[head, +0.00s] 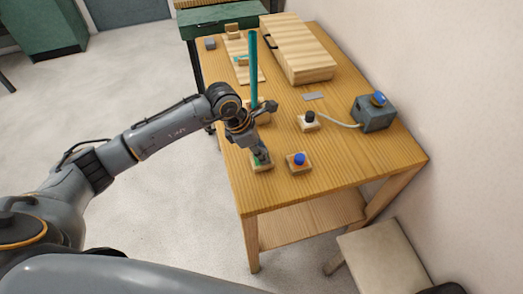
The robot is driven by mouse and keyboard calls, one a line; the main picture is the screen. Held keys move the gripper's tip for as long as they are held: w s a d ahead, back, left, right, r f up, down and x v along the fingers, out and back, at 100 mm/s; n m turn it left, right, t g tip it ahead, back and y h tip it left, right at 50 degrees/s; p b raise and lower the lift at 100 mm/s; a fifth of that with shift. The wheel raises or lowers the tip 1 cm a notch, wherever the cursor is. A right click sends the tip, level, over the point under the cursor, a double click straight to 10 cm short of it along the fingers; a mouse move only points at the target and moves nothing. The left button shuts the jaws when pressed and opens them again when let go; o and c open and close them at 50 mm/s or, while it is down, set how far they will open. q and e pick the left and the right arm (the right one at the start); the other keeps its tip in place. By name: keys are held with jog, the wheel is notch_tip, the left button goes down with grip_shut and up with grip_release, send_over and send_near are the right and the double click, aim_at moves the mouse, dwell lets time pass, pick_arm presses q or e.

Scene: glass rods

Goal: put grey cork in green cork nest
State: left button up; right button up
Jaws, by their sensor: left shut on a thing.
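My left gripper (261,154) points down at the front left of the table and is shut on the grey cork, which is mostly hidden between the fingers. Right below is a small wooden nest with a green patch, the green cork nest (264,168). The fingertips are at or just above it; I cannot tell whether the cork touches it or sits inside. My right gripper is not in view.
A blue cork (299,159) sits in a nest to the right. A black-topped piece (309,117) stands behind it. A tall teal rod (253,65) stands upright behind my gripper. A grey box with a blue button (375,113) and a long wooden box (296,52) are farther right and back.

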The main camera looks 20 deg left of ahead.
aim_at(265, 151)
pick_arm(q)
jog(key=shift+f+b, duration=0.1)
jog(key=shift+b, duration=0.2)
dwell(0.6)
jog(key=shift+r, duration=0.2)
jog(key=shift+r+p, duration=0.35)
jog(key=shift+r, duration=0.3)
jog(key=shift+b, duration=0.3)
dwell(0.9)
jog(key=shift+r, duration=0.35)
jog(key=shift+r+p, duration=0.35)
jog(key=shift+b, duration=0.3)
dwell(0.9)
